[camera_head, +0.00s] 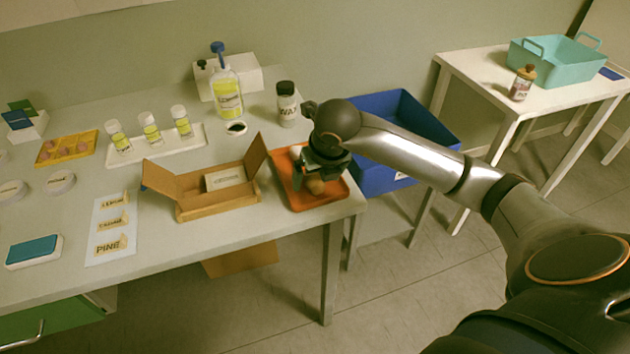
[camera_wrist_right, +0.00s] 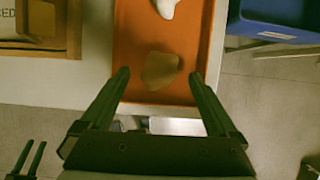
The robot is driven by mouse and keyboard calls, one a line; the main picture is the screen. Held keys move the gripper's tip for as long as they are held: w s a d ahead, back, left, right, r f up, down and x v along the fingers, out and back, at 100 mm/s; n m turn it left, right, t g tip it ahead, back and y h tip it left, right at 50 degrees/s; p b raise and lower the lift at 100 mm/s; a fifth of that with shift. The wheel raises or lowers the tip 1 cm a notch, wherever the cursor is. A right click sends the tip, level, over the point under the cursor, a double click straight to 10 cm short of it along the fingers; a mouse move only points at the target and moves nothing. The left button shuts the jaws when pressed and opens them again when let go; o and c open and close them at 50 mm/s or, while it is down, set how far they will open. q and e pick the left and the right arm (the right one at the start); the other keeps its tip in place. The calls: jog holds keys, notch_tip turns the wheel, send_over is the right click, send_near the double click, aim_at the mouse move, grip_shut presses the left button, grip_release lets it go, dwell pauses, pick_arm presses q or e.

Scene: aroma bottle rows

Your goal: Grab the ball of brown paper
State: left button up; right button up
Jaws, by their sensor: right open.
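The ball of brown paper (camera_head: 316,187) lies on the orange tray (camera_head: 283,173) at the right end of the table. My right gripper (camera_head: 312,180) is over the tray, pointing down, and partly hides the ball in the head view. In the right wrist view, the ball (camera_wrist_right: 160,70) shows between the spread fingertips of the open right gripper (camera_wrist_right: 158,76), with space on both sides. I cannot tell how far above the ball the fingertips are. Two dark, parted fingers at the lower left of the wrist view look like my left gripper (camera_wrist_right: 30,158), empty.
A white object (camera_wrist_right: 165,7) lies farther back on the tray. An open cardboard box (camera_head: 218,204) stands left of the tray. A black-capped bottle (camera_head: 287,105) stands behind it. A blue bin (camera_head: 405,120) is right of the table.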

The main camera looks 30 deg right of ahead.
jog(key=shift+w+f, duration=0.15)
jog(key=shift+f, duration=0.2)
jog(key=shift+c, duration=0.2)
jog(key=c, duration=1.4)
